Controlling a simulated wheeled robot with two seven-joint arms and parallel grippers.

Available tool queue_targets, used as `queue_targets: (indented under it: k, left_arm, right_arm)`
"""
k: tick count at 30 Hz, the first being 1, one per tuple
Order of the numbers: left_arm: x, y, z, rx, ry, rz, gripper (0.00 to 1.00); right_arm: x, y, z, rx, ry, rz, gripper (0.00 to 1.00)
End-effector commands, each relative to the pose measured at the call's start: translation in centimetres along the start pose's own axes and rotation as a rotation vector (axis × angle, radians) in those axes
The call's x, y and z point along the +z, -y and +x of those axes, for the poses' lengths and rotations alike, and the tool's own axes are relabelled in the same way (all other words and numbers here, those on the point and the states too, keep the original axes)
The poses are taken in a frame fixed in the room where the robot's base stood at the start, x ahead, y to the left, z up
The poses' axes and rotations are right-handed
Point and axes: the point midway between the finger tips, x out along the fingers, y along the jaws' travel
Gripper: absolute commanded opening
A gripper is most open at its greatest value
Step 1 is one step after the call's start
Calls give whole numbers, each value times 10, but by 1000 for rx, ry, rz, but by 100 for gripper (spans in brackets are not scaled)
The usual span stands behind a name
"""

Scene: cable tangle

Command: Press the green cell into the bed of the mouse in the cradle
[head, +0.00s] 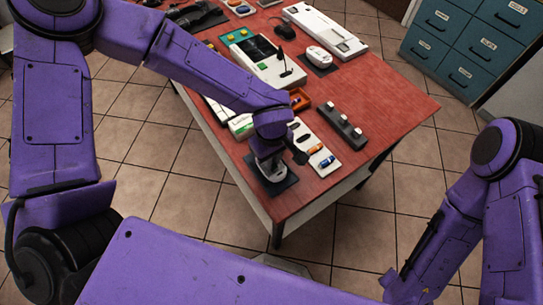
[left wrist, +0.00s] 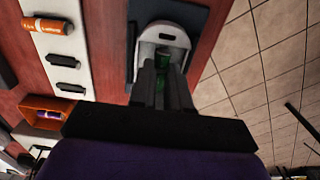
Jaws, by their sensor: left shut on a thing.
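My left gripper (head: 268,170) points down over the white mouse at the table's near corner. In the left wrist view its fingers (left wrist: 163,70) are shut on the green cell (left wrist: 163,57), which shows only in part between them. The white mouse (left wrist: 164,32) lies on a dark cradle (left wrist: 196,18), and its open bed is under the fingertips. The cell is at the bed; I cannot tell whether it is seated. In the head view the gripper hides most of the mouse, and the dark cradle (head: 286,186) shows around it. My right gripper is out of view.
A white strip (head: 305,137) with dark slots and an orange cell (left wrist: 42,26) lies beside the cradle. An orange bin (head: 301,98), a black block with white knobs (head: 340,126) and another white mouse (head: 319,57) stand farther back. The table edge is close to the cradle.

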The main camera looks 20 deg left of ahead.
Motion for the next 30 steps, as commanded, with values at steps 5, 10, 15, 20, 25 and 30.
queue_targets:
  k: [5, 10, 15, 20, 25, 30]
  left_arm:
    - [0, 0, 2, 0, 0, 0, 1]
    - [0, 0, 4, 0, 0, 0, 1]
    - [0, 0, 6, 0, 0, 1, 1]
    - [0, 0, 8, 0, 0, 1, 1]
    - [0, 0, 9, 0, 0, 0, 1]
    - [0, 0, 9, 0, 0, 0, 27]
  right_arm:
    - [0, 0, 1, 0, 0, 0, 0]
    - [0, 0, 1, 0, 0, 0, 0]
    - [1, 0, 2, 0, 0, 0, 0]
    - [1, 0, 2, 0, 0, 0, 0]
    - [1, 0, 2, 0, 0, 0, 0]
    - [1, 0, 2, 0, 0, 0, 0]
